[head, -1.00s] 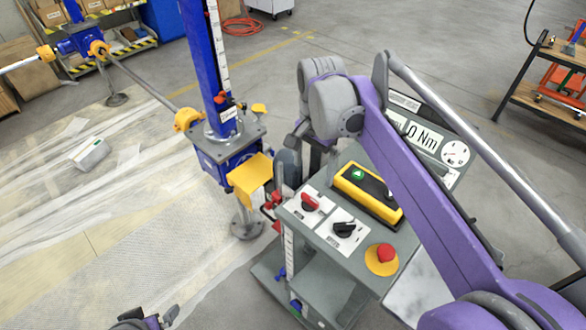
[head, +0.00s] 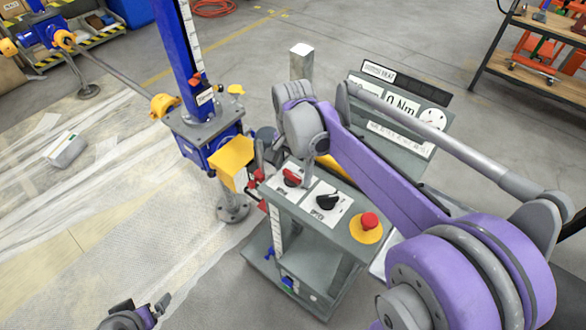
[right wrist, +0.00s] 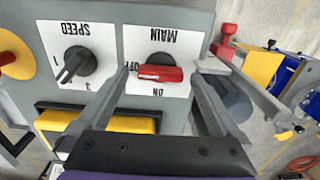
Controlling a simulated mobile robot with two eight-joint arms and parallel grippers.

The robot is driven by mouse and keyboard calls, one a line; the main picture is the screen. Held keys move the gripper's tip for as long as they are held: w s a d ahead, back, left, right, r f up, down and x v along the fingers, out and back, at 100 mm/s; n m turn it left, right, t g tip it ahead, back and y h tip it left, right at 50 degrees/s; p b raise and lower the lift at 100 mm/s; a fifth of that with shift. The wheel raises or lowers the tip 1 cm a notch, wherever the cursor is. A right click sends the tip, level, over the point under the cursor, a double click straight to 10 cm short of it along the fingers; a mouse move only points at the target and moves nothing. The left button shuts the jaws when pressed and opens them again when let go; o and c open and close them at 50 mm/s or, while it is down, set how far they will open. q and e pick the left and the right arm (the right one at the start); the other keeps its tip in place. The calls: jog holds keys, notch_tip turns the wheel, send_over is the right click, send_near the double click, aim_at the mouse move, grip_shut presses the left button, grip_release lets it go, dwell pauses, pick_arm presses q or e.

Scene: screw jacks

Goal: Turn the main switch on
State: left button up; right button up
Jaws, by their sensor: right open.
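The main switch is a red knob (head: 292,177) on a white plate on the grey control box. In the right wrist view the red knob (right wrist: 160,74) lies crosswise, in line with the OFF mark; ON is printed below it, and the lettering is upside down. My right gripper (right wrist: 166,70) is open, with one finger on each side of the knob. No clear contact shows. In the head view my right gripper (head: 286,163) is at the box's left end, partly hidden by its own arm. My left gripper (head: 156,309) is at the bottom left, away from the box; its opening is unclear.
A black speed knob (head: 327,202) and a red emergency button (head: 369,220) sit right of the switch. The blue screw jack (head: 205,125) with a yellow block (head: 231,160) stands close to the left. A torque display (head: 403,107) stands behind.

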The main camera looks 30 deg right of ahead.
jog(key=shift+c, duration=0.3)
jog(key=c, duration=1.3)
jog(key=shift+n, duration=0.3)
jog(key=n, duration=0.4)
jog(key=shift+w+b, duration=0.1)
jog(key=shift+b, duration=0.25)
jog(key=n, duration=0.4)
jog(key=shift+a+n, duration=0.1)
jog(key=shift+n, duration=0.2)
jog(key=n, duration=0.4)
jog(key=shift+a+n+b, duration=0.1)
jog(key=shift+n+b, duration=0.2)
jog(key=shift+b, duration=0.05)
pick_arm(q)
jog(key=shift+s+f, duration=0.25)
jog(key=shift+f, duration=0.35)
jog(key=shift+s+f, duration=0.25)
jog(key=shift+f, duration=0.3)
pick_arm(e)
jog(key=shift+n, duration=2.1)
